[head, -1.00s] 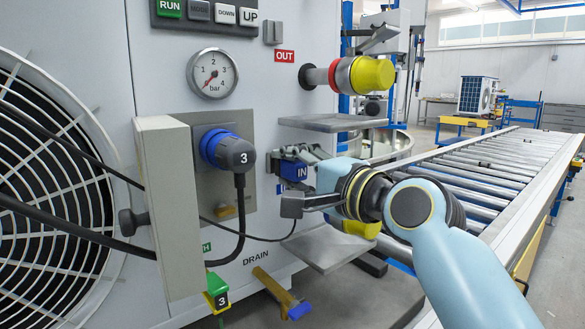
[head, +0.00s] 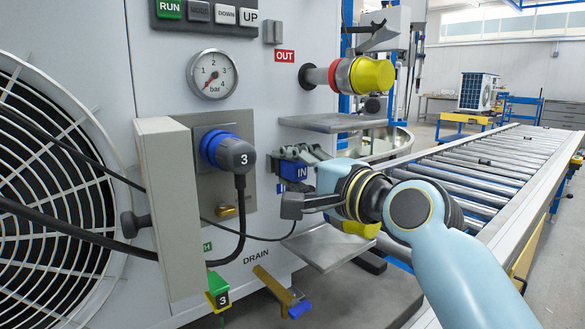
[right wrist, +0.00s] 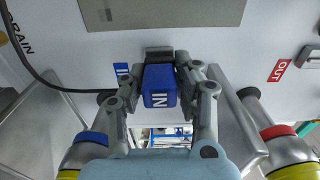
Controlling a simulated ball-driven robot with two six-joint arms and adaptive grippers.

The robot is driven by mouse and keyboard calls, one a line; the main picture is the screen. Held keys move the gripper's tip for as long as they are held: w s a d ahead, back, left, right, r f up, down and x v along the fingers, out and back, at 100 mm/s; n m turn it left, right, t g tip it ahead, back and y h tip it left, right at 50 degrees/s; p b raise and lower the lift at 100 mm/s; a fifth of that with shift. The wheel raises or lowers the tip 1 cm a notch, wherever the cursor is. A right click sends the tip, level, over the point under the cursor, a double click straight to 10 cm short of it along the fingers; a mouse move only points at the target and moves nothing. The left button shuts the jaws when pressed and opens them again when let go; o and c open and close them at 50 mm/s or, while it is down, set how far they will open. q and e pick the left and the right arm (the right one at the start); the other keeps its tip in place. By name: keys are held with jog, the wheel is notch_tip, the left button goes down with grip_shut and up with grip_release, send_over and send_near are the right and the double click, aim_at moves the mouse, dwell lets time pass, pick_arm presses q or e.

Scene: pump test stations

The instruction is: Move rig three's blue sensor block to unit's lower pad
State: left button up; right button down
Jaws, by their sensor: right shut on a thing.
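The blue sensor block (head: 293,171), marked IN, is at the front of the unit's panel. My right gripper (head: 290,180) is shut on it, with one finger above and one below in the head view. In the right wrist view the block (right wrist: 158,88) sits between the two fingers (right wrist: 160,80), with a dark mount behind it; I cannot tell whether they touch. The lower pad (head: 328,248), a flat grey plate, juts from the panel below the gripper. It shows at left in the right wrist view (right wrist: 45,122). My left gripper is not in view.
An upper grey plate (head: 325,123) and a yellow-capped pipe (head: 370,75) jut out above the block. A thin black cable (head: 262,238) runs near the gripper.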

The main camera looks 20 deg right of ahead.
jog(key=shift+p, duration=0.4)
jog(key=shift+w, duration=0.1)
dwell(0.6)
jog(key=shift+w+a, duration=0.2)
jog(key=shift+w, duration=0.2)
jog(key=c, duration=0.9)
grip_release()
jog(key=shift+s, duration=0.1)
jog(key=v, duration=1.1)
jog(key=shift+s+d, duration=0.15)
jog(key=shift+s, duration=0.25)
